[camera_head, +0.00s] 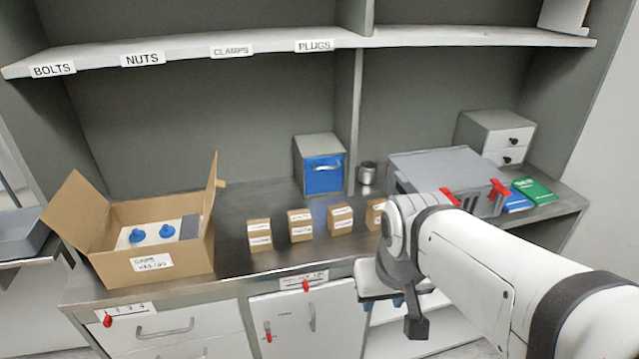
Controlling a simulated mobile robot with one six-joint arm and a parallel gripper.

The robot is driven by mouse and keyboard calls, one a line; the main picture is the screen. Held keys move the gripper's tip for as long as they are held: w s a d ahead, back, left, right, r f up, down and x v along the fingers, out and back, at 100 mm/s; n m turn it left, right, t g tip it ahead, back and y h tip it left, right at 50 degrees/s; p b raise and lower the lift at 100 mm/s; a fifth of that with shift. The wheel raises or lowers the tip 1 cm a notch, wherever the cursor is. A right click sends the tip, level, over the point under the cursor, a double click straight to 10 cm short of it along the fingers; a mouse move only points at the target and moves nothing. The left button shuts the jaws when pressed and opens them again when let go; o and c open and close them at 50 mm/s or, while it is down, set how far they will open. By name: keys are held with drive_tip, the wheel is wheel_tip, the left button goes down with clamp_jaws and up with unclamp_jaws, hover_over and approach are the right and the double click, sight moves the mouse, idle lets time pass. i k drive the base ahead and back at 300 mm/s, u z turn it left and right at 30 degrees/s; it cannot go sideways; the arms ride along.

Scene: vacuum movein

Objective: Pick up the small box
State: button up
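Several small brown cardboard boxes with white labels stand in a row on the counter: the leftmost box (259,235), a second box (300,226), a third box (340,219) and the rightmost box (375,214). The rightmost box is partly hidden behind my arm. My gripper (399,301) hangs at the end of my white arm, in front of the counter's edge and lower than the boxes in the picture. It is apart from the boxes. Small blue parts show under it, but its fingers are too hidden to tell whether it is open or shut.
A large open cardboard box (190,262) with blue round parts inside stands at the left. Behind are a blue-fronted bin (323,174), a metal cup (367,173) and a grey case (440,168) with red latches. A labelled shelf (200,49) runs above.

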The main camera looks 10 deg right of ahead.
sight(339, 217)
drive_tip(key=u, duration=2.95)
drive_tip(key=k, duration=1.4)
drive_tip(key=z, duration=1.5)
drive_tip(key=i, duration=1)
drive_tip(key=z, duration=0.05)
